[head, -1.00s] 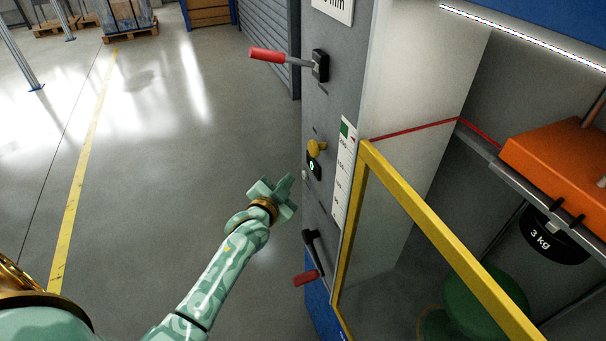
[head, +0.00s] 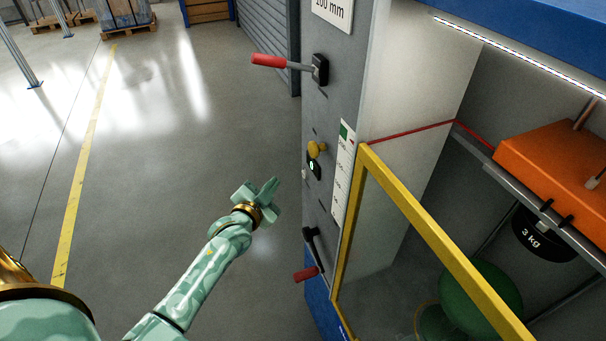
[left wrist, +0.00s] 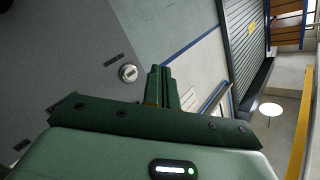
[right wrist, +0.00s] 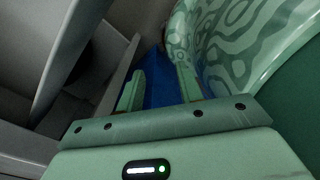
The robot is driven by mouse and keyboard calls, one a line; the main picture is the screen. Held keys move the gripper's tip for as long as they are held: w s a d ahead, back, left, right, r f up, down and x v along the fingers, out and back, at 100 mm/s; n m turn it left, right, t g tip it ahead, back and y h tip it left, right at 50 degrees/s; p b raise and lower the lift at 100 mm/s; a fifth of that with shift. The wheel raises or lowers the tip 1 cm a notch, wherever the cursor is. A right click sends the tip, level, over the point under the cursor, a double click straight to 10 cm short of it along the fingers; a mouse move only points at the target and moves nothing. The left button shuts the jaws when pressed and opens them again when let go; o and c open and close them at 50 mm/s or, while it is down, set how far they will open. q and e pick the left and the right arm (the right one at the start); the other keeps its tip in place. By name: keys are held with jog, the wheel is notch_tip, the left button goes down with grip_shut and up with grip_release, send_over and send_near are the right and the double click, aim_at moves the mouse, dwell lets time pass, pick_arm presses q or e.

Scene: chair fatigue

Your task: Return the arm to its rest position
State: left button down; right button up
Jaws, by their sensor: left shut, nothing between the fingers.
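My left gripper (head: 272,187) is shut and empty. In the head view it hangs in free air over the floor, left of the grey machine front (head: 322,115) and apart from it. In the left wrist view its fingers (left wrist: 162,80) lie together, with a round silver knob (left wrist: 128,73) on a grey panel beyond them to the left. My right gripper does not show in the head view. In the right wrist view its fingers (right wrist: 158,85) are apart, with nothing seen between them except a blue surface behind, close to a patterned green part of my own body.
The machine front carries an upper red-handled lever (head: 270,61), a yellow knob (head: 316,149) and a lower red-handled lever (head: 306,273). A yellow-framed guard door (head: 425,225) stands open at right. Inside are an orange block (head: 550,160) and a 3 kg weight (head: 540,238).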

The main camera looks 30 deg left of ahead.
dwell(0.3)
pick_arm(q)
jog(key=s+d+f+n+g, duration=0.1)
jog(key=s+f+g, duration=0.3)
jog(key=f, duration=0.5)
jog(key=s+d+f+n+g, duration=0.1)
jog(key=s+f, duration=0.5)
jog(key=f, duration=0.3)
jog(key=s+d+f+n+g, duration=0.1)
jog(key=s+d+f+g, duration=0.15)
jog(key=s+f, duration=0.4)
jog(key=s+d+f+g, duration=0.1)
jog(key=s+f, duration=0.4)
jog(key=s, duration=0.6)
jog(key=s+d+f+g+h, duration=0.1)
jog(key=s+f+g, duration=0.3)
jog(key=s, duration=0.8)
jog(key=s+d+f+g, duration=0.2)
jog(key=s+f, duration=0.4)
jog(key=s, duration=0.5)
jog(key=shift+s+d+f+g, duration=0.2)
jog(key=shift+s+g, duration=0.1)
jog(key=shift+g, duration=0.25)
